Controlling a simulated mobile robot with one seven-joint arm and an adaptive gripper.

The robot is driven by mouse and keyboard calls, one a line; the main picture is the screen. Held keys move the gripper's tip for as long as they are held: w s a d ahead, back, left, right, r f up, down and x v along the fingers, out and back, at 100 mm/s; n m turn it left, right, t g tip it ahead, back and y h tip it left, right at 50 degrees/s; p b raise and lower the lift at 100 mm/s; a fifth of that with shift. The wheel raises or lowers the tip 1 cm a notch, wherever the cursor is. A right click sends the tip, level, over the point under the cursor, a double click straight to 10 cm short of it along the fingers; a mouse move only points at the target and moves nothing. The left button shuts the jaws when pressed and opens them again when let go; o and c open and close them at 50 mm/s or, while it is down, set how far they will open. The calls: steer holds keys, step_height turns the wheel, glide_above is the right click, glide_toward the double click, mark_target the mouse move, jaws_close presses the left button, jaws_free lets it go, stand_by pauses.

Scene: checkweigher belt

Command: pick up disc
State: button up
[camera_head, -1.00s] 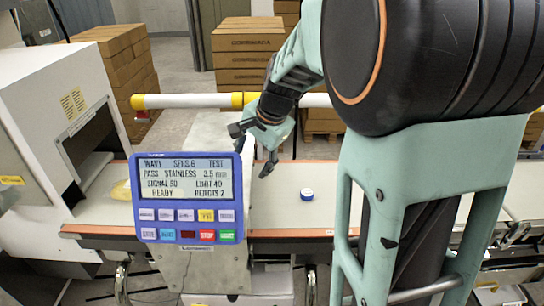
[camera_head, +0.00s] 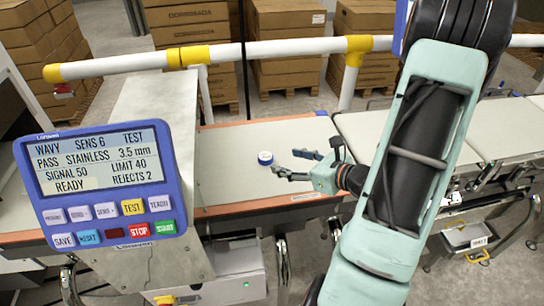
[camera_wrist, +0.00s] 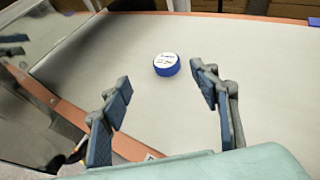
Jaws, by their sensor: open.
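The disc (camera_head: 265,158) is small and round with a white printed top and a blue side. It lies flat on the pale conveyor belt. My gripper (camera_head: 290,164) is just right of it in the head view, low over the belt, with its fingers pointing left toward it. In the wrist view the disc (camera_wrist: 167,64) sits ahead of my gripper (camera_wrist: 162,82), beyond the fingertips and nearer the right finger. The jaws are apart with nothing between them, and the disc is untouched.
A blue-framed control panel (camera_head: 97,187) stands at the left front, beside a grey metal housing. A white rail (camera_head: 280,48) with yellow fittings runs behind the belt (camera_head: 235,178). Stacked cartons (camera_head: 285,38) stand behind it. The belt around the disc is clear.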

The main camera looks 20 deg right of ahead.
mark_target(265, 156)
steer(key=shift+d+f+m, duration=0.25)
steer(key=shift+d+m, duration=0.05)
steer(key=shift+d, duration=0.2)
steer(key=shift+w+f+h, duration=0.15)
steer(key=shift+w+h, duration=0.15)
steer(key=shift+w, duration=0.15)
steer(key=x, duration=0.4)
steer(key=shift+w+a, duration=0.15)
steer(key=shift+a, duration=0.05)
steer(key=shift+s+a+f+p+x, duration=0.1)
steer(key=shift+x, duration=0.8)
steer(key=shift+s+a+f+p+x, duration=0.1)
steer(key=shift+p+x, duration=0.05)
steer(key=shift+x, duration=0.75)
steer(key=shift+s+a+f+p+x, duration=0.1)
steer(key=shift+x, duration=0.8)
steer(key=shift+c, duration=0.4)
steer(key=c, duration=1.2)
steer(key=shift+o, duration=0.2)
steer(key=shift+r, duration=0.15)
